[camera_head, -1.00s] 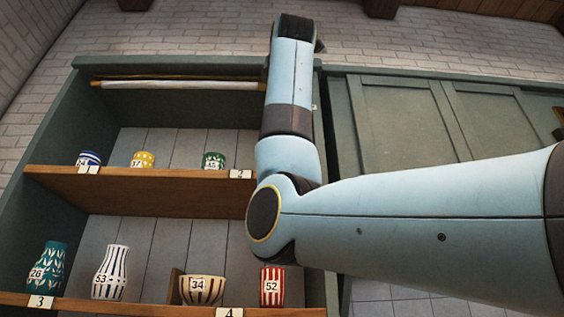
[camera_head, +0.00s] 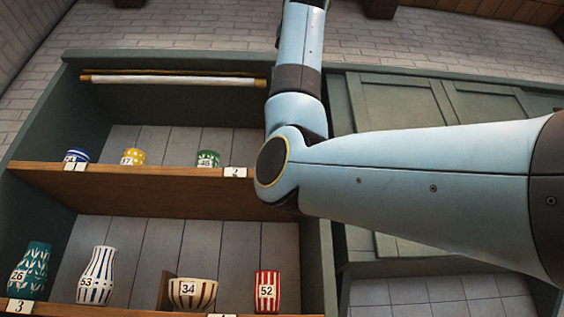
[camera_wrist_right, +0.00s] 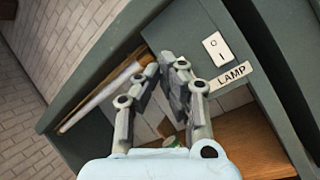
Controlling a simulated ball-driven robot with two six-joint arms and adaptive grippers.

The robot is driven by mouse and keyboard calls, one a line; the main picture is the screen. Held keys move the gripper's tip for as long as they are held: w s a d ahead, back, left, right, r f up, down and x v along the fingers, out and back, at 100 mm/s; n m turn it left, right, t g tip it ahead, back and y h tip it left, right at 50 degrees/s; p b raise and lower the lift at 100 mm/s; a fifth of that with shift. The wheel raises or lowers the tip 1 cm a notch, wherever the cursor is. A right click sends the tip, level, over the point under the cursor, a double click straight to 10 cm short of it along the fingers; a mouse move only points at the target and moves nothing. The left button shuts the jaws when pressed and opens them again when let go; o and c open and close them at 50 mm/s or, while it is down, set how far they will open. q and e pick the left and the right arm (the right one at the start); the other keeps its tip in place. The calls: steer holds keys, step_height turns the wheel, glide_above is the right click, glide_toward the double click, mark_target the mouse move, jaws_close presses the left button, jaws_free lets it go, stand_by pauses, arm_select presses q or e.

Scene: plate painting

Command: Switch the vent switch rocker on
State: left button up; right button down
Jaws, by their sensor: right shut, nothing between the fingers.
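A white rocker switch (camera_wrist_right: 218,50) marked O and I is on the green cabinet's side panel, at the upper right of the right wrist view. The plate beside it reads LAMP (camera_wrist_right: 231,74). Which way its rocker is pressed, I cannot tell. No switch labelled vent shows in either view. My right gripper (camera_wrist_right: 167,72) is shut and empty, to the left of the lamp switch and apart from it. In the head view my right arm crosses the cabinet and its gripper is beyond the top edge. My left gripper is out of view.
The open cabinet has an upper shelf (camera_head: 150,190) with small cups and a lower shelf with a teal vase (camera_head: 30,272), striped vase (camera_head: 96,276), bowl (camera_head: 193,293) and red striped cup (camera_head: 267,290). A rod with white cloth (camera_head: 170,82) spans the top. Closed green doors (camera_head: 395,103) stand right.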

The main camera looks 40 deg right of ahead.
steer(key=w+d+p, duration=0.1)
steer(key=w+d, duration=0.2)
steer(key=w, duration=0.2)
steer(key=shift+w+d+f, duration=0.15)
steer(key=shift+w+f, duration=0.1)
steer(key=shift+f, duration=0.2)
steer(key=shift+w+p, duration=0.1)
steer(key=shift+p, duration=0.2)
stand_by(0.8)
steer(key=shift+w+d, duration=0.25)
steer(key=shift+w+d+f, duration=0.1)
steer(key=shift+w, duration=0.1)
stand_by(0.8)
steer(key=shift+s, duration=0.1)
steer(key=shift+s+a, duration=0.4)
steer(key=shift+s, duration=0.1)
